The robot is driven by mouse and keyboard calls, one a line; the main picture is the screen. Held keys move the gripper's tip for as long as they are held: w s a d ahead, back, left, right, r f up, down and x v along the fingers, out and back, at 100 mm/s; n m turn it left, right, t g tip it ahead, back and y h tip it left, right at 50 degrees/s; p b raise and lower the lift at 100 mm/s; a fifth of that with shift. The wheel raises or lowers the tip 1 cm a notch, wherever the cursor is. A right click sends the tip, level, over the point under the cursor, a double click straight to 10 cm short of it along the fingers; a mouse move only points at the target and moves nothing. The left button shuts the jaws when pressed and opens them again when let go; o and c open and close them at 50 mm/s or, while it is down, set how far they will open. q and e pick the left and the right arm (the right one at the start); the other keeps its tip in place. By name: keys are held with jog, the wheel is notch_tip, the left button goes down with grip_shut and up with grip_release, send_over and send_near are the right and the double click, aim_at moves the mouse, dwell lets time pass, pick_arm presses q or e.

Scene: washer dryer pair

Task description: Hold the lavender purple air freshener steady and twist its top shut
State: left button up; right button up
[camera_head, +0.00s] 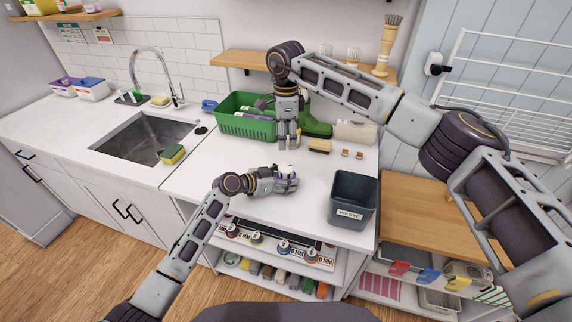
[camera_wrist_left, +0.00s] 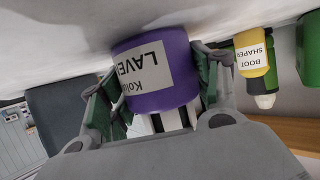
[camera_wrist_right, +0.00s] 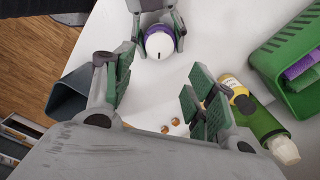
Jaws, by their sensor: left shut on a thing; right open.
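The lavender air freshener is a purple cylinder with a white label (camera_wrist_left: 158,75) in the left wrist view, seen upside down there. My left gripper (camera_head: 286,181) is shut around its body, low over the white counter. In the right wrist view its round white top (camera_wrist_right: 160,45) with a dark mark faces the camera, with purple beneath. In the head view only the whitish top (camera_head: 287,169) shows clearly between the fingers. My right gripper (camera_head: 288,143) is open and empty, pointing down behind the freshener; in its wrist view the fingers are apart, with the top beyond them.
A grey waste bin (camera_head: 352,195) is at the right front. A yellow boot shaper bottle (camera_wrist_left: 252,58) shows in the left wrist view. The counter left of the freshener is clear.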

aim_at(286, 166)
jog(key=shift+f, duration=6.05)
jog(key=shift+c, duration=0.3)
jog(key=c, duration=0.7)
